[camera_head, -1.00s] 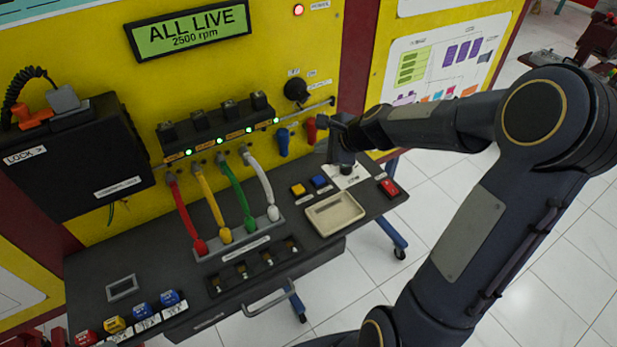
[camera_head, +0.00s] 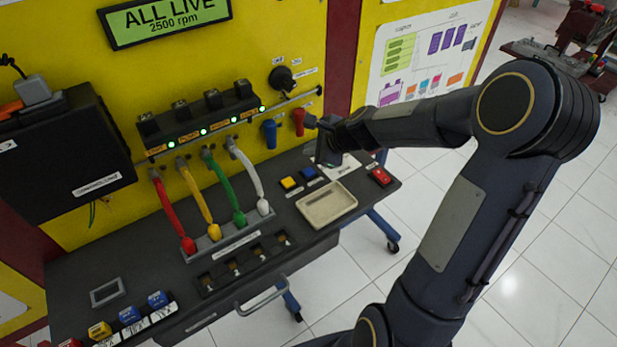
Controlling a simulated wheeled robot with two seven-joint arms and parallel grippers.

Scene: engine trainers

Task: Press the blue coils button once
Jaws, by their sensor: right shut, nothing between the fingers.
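The blue button (camera_head: 308,173) sits on the dark desk of the engine trainer, beside a yellow button (camera_head: 288,183). The label by it is too small to read. My right gripper (camera_head: 326,160) is shut and empty, pointing down just to the right of the blue button and slightly behind it in the picture. I cannot tell its exact height, or whether it touches anything. My left gripper is not in view.
A beige tray (camera_head: 326,205) lies in front of the buttons, and a red button (camera_head: 380,177) is to the right. Blue and red levers (camera_head: 270,132) hang behind. Coloured cables (camera_head: 222,190) rise at the left. A display (camera_head: 170,18) reads ALL LIVE, 2500 rpm.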

